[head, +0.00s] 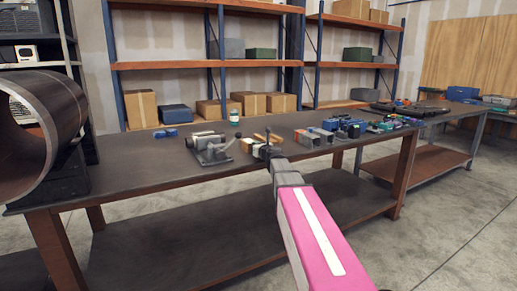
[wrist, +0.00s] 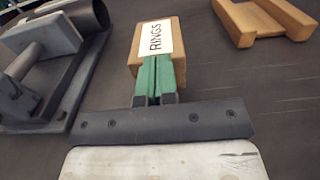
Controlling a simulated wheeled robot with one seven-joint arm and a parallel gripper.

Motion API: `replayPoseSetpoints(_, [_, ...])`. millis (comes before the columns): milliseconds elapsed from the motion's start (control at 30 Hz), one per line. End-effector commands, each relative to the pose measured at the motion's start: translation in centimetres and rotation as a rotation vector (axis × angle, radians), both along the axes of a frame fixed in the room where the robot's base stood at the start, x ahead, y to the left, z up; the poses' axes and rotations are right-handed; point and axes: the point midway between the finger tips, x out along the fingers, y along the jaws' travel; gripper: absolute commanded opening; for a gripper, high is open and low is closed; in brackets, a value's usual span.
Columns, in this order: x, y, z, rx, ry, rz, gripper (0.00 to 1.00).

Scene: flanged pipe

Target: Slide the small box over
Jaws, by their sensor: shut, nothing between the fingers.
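A small brown box (wrist: 153,36) with a white label reading RINGS lies on the dark bench top (wrist: 225,75) in the wrist view. My gripper (wrist: 158,60) has its two green fingers pressed together, with nothing between them. The fingertips are right at the box's near side and overlap it in the picture; I cannot tell whether they touch it. In the head view my gripper (head: 270,152) reaches down to the middle of the bench, and the box is too small and covered there to make out clearly.
A grey metal vise-like device (wrist: 40,75) stands close to the left of the box. A notched wooden block (wrist: 262,22) lies at the upper right, with bare bench between. A large pipe (head: 45,120) sits at the bench's left end. Several small items line the right side.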

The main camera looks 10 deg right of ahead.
Motion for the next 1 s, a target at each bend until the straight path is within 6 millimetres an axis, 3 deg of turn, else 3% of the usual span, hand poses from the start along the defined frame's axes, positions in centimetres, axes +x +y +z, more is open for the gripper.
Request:
replayPoseSetpoints(233, [0.0,0.0,0.0,0.000,0.000,0.000,0.00])
replayPoseSetpoints(367, [1.5,0.4,0.0,0.000,0.000,0.001,0.00])
replayPoseSetpoints(1000, [19.8,6.3,0.0,0.000,0.000,0.001,0.00])
